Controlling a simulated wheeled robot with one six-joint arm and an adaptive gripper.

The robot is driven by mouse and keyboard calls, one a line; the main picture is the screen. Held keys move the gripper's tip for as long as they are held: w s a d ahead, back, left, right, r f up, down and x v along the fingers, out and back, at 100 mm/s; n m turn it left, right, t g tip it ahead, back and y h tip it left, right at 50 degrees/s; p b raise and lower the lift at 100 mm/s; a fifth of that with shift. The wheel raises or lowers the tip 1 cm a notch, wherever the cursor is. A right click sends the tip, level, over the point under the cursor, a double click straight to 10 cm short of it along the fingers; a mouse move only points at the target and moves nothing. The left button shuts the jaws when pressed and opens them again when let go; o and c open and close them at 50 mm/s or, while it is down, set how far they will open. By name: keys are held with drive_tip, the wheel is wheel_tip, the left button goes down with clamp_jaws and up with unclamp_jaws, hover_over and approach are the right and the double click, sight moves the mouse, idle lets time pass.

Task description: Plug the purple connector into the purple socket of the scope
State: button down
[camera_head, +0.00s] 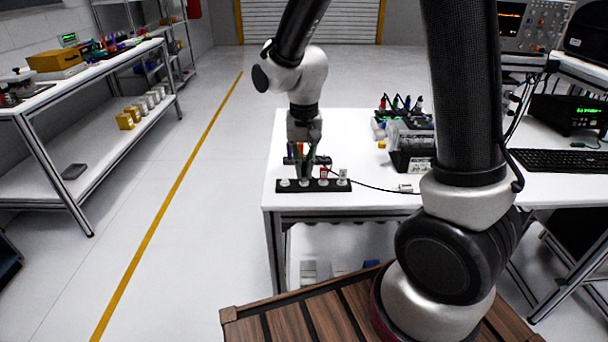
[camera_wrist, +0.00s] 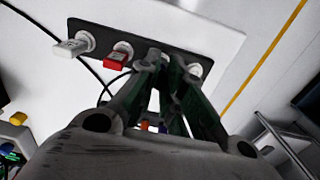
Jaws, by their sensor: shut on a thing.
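My gripper (camera_head: 306,176) points down at a black strip (camera_head: 332,188) near the front left edge of the white table. In the wrist view, its fingers (camera_wrist: 160,62) are closed together over the strip (camera_wrist: 92,32). They are shut on a connector that they mostly hide; its colour cannot be told. A red connector (camera_wrist: 118,56) and a white connector (camera_wrist: 70,47) stand beside the fingers. Small orange and purple parts (camera_wrist: 162,128) show between the finger links, but I cannot tell what they belong to. The scope (camera_head: 532,25) is at the back right; its purple socket cannot be made out.
A second dark bar (camera_head: 322,160) stands just behind my gripper. A thin black cable (camera_head: 375,188) runs right across the table. A clear bin (camera_head: 408,137), a keyboard (camera_head: 560,161) and a black device (camera_head: 568,115) occupy the right side.

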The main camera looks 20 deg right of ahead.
drive_tip(key=shift+r, duration=2.75)
drive_tip(key=shift+s, duration=0.1)
